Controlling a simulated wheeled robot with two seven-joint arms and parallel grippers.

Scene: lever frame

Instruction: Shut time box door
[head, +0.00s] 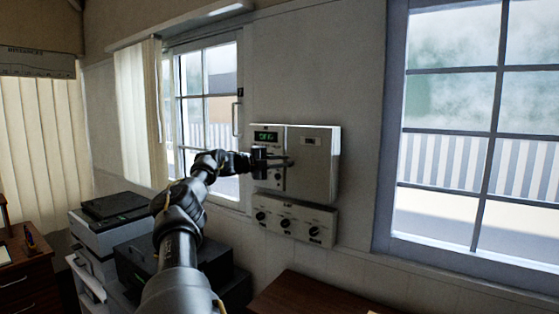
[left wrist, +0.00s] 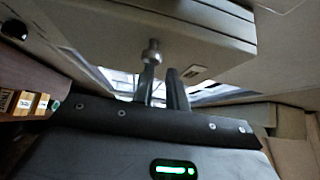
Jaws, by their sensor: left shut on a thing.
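The time box (head: 267,137) is a pale wall box with a green lit display at its upper left. Its pale door (head: 315,170) is at the right side of the box front; I cannot tell from the head view whether it lies flush. My left gripper (head: 288,162) reaches in from the left, its fingers at the door's left edge. A thin gap line shows along the panel's edge there. My right gripper is not in view.
A lower box with several dark knobs (head: 287,221) is mounted under the time box. Windows (head: 480,110) are on both sides. A printer (head: 112,220) stands at the lower left. A wooden tabletop (head: 310,296) is below the boxes.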

